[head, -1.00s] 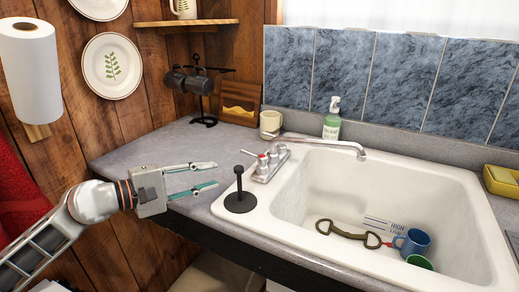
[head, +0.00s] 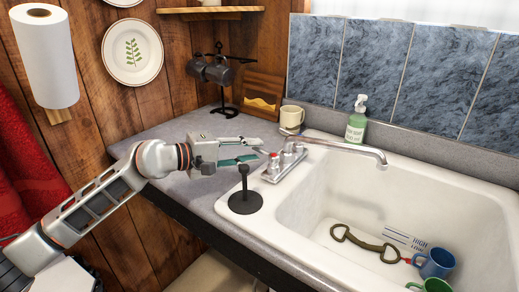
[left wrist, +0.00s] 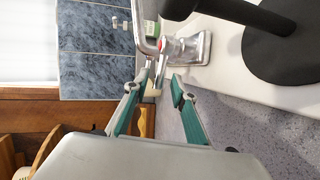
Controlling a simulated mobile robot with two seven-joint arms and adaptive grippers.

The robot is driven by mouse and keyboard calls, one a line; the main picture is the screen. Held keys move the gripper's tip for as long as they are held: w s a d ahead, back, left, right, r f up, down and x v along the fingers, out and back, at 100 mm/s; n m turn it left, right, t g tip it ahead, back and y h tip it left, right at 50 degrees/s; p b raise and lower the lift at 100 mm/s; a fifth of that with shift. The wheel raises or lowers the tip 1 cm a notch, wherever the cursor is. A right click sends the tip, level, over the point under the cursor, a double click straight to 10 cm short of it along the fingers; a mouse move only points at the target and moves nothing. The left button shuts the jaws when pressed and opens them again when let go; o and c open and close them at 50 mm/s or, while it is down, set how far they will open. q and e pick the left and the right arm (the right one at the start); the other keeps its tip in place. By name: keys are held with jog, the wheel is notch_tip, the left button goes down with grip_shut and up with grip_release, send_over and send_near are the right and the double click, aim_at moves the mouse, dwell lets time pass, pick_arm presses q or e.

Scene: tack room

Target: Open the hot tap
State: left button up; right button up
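The chrome tap (head: 345,149) stands on the back left corner of the white sink, its spout reaching right over the basin. The hot tap handle (head: 274,161) has a red mark and is on the near left end of the tap base; a second handle (head: 290,147) is behind it. In the left wrist view the red-marked handle (left wrist: 167,44) lies just beyond the fingertips. My left gripper (head: 261,150) is open and empty, its tips close to the left of the handle; contact cannot be told. My right gripper is not in view.
A black upright holder (head: 244,199) stands on the sink's left rim, just below the gripper. A cream mug (head: 291,117) and a green soap bottle (head: 356,122) stand behind the tap.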

pick_arm(q)
jog(key=shift+x, duration=1.4)
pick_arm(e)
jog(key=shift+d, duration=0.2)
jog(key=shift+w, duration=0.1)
pick_arm(q)
grip_shut()
jog(key=shift+d, duration=0.1)
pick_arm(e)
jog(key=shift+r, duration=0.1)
